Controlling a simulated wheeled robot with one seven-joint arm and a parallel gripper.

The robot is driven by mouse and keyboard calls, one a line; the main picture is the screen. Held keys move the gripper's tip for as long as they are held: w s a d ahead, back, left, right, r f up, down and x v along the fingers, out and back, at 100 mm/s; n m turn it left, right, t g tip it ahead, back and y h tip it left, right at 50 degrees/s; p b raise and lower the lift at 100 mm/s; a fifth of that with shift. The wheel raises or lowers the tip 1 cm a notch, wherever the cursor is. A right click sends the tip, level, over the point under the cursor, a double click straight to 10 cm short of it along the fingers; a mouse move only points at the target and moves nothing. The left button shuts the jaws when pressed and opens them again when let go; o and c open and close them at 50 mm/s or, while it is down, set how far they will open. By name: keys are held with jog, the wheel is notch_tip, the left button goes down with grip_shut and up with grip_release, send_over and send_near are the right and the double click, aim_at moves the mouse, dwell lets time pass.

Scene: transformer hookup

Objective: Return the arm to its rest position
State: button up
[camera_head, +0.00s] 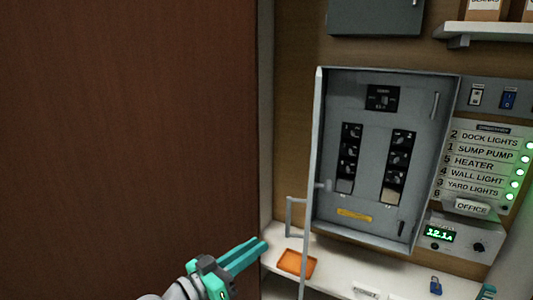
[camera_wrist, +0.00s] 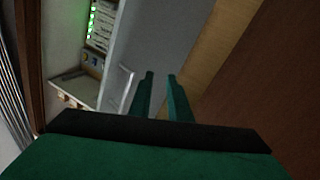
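My gripper (camera_head: 250,254) is at the bottom middle of the head view, with two teal fingers pointing right and up. It is in the air, in front of the brown panel and left of the grey breaker panel (camera_head: 365,185). In the wrist view my gripper (camera_wrist: 161,76) shows two fingers with a narrow gap between them and nothing held. The breaker panel's door (camera_head: 311,150) stands swung open, seen nearly edge-on, with a handle (camera_head: 290,216) at its lower left. Most of my arm is out of view.
A large brown panel (camera_head: 130,120) fills the left side. Below the breaker panel, a white shelf (camera_head: 335,284) holds an orange tray (camera_head: 296,262) and a blue padlock (camera_head: 435,286). A labelled board (camera_head: 484,160) with green lights and a display (camera_head: 440,235) are on the right.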

jog(key=s+f+n+t+y, duration=0.1)
jog(key=s+f+n+y, duration=0.25)
jog(key=f, duration=0.85)
jog(key=s+f+n+t+y, duration=0.1)
jog(key=s+f+n+y, duration=0.3)
jog(key=f, duration=0.9)
jog(key=s+d+f+n+y, duration=0.15)
jog(key=s+f+y, duration=0.35)
jog(key=s+f, duration=0.55)
jog(key=s+d+r+m, duration=0.1)
jog(key=s+r, duration=0.2)
jog(key=s, duration=0.8)
jog(key=s+d+r+m, duration=0.1)
jog(key=s+r, duration=0.2)
jog(key=s, duration=0.9)
jog(key=shift+s+d+r+m, duration=0.2)
jog(key=shift+s+d+m, duration=0.1)
jog(key=shift+m, duration=0.1)
